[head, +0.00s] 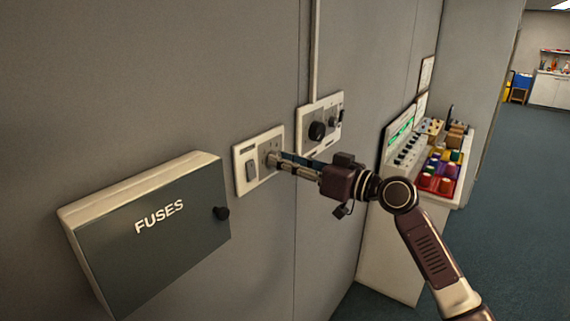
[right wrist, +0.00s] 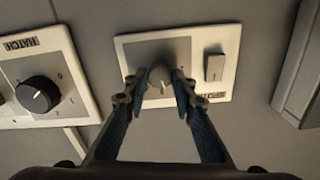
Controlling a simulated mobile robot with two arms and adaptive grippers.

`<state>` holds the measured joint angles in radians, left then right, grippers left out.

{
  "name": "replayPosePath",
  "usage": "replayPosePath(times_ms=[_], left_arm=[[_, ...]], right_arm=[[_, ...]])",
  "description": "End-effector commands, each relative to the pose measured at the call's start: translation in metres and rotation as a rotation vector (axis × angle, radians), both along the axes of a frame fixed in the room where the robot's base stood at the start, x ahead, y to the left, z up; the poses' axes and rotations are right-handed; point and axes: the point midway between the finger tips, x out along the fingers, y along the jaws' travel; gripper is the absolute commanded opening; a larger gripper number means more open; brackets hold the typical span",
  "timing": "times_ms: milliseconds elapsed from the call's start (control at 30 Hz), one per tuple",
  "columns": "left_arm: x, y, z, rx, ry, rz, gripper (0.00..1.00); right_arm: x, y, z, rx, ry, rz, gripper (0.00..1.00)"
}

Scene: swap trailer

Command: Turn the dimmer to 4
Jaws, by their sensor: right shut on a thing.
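The dimmer appears to be the small grey knob (head: 271,159) on a cream wall plate (head: 244,171) that also carries a rocker switch (head: 251,172). My right gripper (head: 280,163) reaches the wall from the right and is shut on this knob. In the right wrist view the knob (right wrist: 160,78) sits between the two fingertips (right wrist: 158,97), with a pale pointer line on its face. The marks around it are too small or hidden to read, so its setting cannot be told. My left gripper is not in view.
A second plate labelled HATCH, with a black knob (head: 317,130), is close to the right of the dimmer plate. A grey FUSES box (head: 150,230) juts from the wall at the left. A counter with coloured pots (head: 445,184) stands at the right. Open floor lies beyond.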

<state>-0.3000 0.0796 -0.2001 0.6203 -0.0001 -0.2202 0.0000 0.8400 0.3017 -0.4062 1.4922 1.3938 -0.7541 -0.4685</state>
Motion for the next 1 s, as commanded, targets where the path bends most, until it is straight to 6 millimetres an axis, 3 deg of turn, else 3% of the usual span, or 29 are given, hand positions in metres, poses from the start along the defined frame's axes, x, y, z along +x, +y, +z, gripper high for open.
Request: replayPosePath(times_ms=[367, 1000], left_arm=[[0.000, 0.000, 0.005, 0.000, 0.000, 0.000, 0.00], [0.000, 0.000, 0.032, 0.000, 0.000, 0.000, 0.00]], right_arm=[[0.001, 0.000, 0.001, 0.210, 0.291, 0.000, 0.00], [0.001, -0.001, 0.001, 0.539, 0.743, -0.001, 0.00]])
